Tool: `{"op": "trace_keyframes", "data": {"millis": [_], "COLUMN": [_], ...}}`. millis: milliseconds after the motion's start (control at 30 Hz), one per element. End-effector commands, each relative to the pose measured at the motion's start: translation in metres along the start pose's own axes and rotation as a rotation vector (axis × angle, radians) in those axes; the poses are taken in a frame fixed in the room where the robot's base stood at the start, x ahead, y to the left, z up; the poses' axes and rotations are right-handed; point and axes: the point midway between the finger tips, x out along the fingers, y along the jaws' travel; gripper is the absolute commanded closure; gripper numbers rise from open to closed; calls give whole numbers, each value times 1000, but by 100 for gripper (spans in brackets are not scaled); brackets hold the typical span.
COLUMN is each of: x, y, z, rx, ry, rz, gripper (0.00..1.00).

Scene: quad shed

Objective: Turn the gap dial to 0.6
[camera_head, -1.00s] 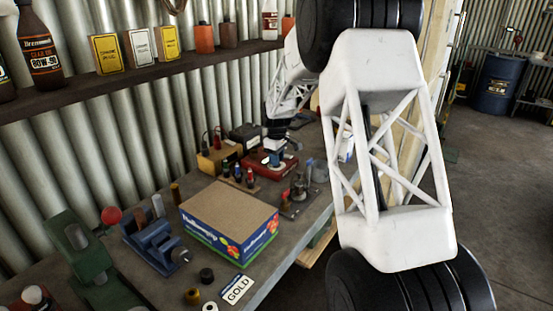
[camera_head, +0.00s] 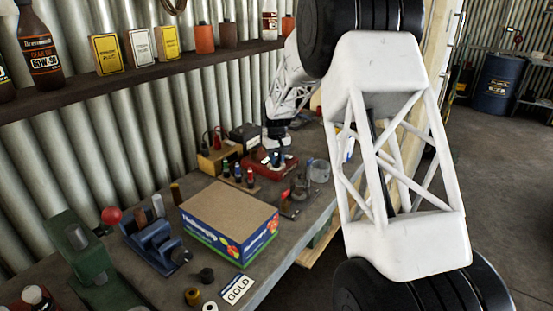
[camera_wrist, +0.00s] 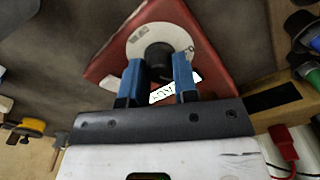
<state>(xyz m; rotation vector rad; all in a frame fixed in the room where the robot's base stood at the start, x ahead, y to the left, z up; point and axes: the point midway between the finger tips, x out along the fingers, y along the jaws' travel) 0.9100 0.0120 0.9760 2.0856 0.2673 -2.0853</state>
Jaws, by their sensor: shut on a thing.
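The gap dial is a round white dial face (camera_wrist: 139,42) with a black knob (camera_wrist: 159,57) at its centre, on a red base (camera_wrist: 108,66) in the wrist view. The red base (camera_head: 256,168) also stands on the bench in the head view, where the dial face is too small to read. My gripper (camera_wrist: 158,70) has its blue fingers on either side of the knob and is shut on it. Its fingers also show above the base in the head view (camera_head: 277,160). The scale figures and any pointer are not readable; the fingers hide part of the face.
A cardboard-topped box (camera_head: 229,212) stands in front of the dial on the bench. Several small screwdrivers (camera_head: 238,173) stand left of it, and a yellow-brown box with terminals (camera_head: 217,157) behind them. A clear jar (camera_head: 319,171) is at right. A red clip (camera_wrist: 285,138) lies close to my gripper.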

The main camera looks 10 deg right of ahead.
Motion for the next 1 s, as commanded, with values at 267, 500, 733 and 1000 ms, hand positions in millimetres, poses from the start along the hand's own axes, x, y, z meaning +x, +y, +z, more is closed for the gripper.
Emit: {"op": "trace_keyframes", "data": {"millis": [267, 500, 733, 1000], "x": [0, 0, 0, -5], "y": [0, 0, 0, 0], "z": [0, 0, 0, 0], "rx": [11, 10, 10, 10], "ry": [0, 0, 0, 1], "rz": [0, 0, 0, 0], "gripper": [96, 59, 47, 47]}}
